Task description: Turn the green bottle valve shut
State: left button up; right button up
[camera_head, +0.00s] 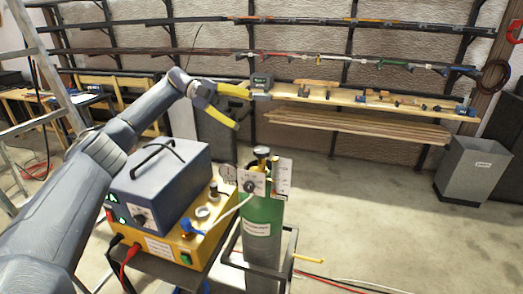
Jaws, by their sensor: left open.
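The green bottle (262,232) stands upright in a dark frame at the lower middle, with a pale label on its side. Its valve (262,153), with a dark and yellow top, sits above a white plate with a dark knob (250,186). My left gripper (243,108) is above and slightly left of the valve in the picture, apart from it. Its yellow fingers are spread and nothing shows between them. My right gripper is not in view.
A blue box (160,182) on a yellow unit (165,248) stands left of the bottle. A ladder (45,85) is at the far left. A shelf with tools (345,97) runs along the back wall. A grey bin (475,170) stands right.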

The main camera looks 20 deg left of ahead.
pick_arm(q)
jog(key=d+n+g+y, duration=0.1)
jog(key=d+n+y, duration=0.2)
jog(key=d+y, duration=0.45)
notch_tip(320, 180, up, 4)
jog(key=n+t+y, duration=0.2)
jog(key=n+y, duration=0.3)
jog(key=y, duration=0.2)
send_over(262, 150)
notch_tip(262, 150, down, 17)
jog(key=shift+r, duration=0.1)
jog(key=c, duration=1.3)
